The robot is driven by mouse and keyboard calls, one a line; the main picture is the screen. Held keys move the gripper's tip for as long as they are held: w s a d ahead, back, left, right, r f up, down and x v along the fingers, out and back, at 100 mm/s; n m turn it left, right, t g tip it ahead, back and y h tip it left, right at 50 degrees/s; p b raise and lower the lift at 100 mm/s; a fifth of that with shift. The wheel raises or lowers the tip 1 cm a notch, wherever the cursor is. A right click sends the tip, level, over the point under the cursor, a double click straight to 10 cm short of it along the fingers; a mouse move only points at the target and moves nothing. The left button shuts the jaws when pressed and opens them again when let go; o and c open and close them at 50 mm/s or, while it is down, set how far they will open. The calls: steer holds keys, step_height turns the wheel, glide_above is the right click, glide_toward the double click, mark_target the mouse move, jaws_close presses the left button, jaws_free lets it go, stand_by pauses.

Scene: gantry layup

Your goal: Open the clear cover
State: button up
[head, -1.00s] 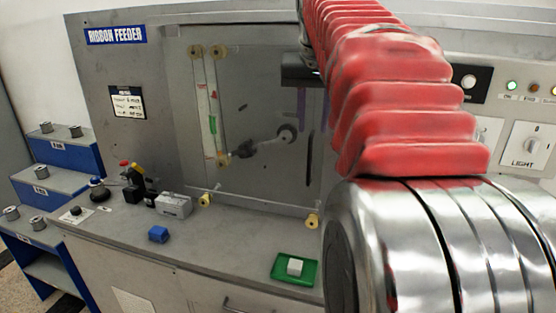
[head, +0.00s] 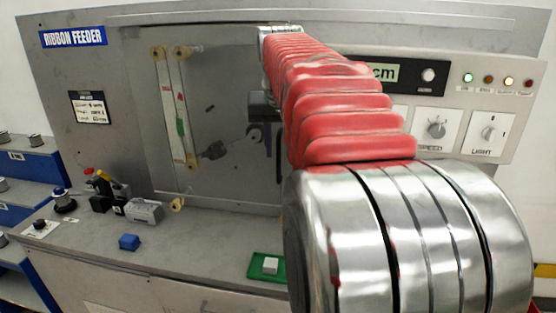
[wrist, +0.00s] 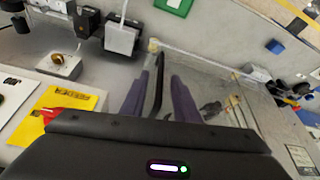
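The clear cover (head: 225,115) is a see-through pane over the recessed grey panel of the ribbon feeder. It looks closed, with its lower edge along the bench. A dark upright bar, apparently its handle (head: 280,160), is partly hidden by my red-sleeved arm in the head view. My gripper (head: 262,138) has purple fingers and is in front of the pane, close to this bar. In the wrist view my gripper (wrist: 158,98) has its fingers apart, with the black handle (wrist: 158,85) showing in the gap between them. I cannot tell whether they touch it.
Behind the pane are rollers and a pale ribbon strip (head: 174,105). On the bench stand a blue block (head: 129,242), a green tray (head: 253,267) with a white block, and a grey box (head: 144,211). Knobs and a display (head: 390,72) are at right.

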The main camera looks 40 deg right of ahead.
mark_target(279, 156)
steer(key=x, duration=0.5)
steer(key=shift+c, duration=0.5)
jaws_close()
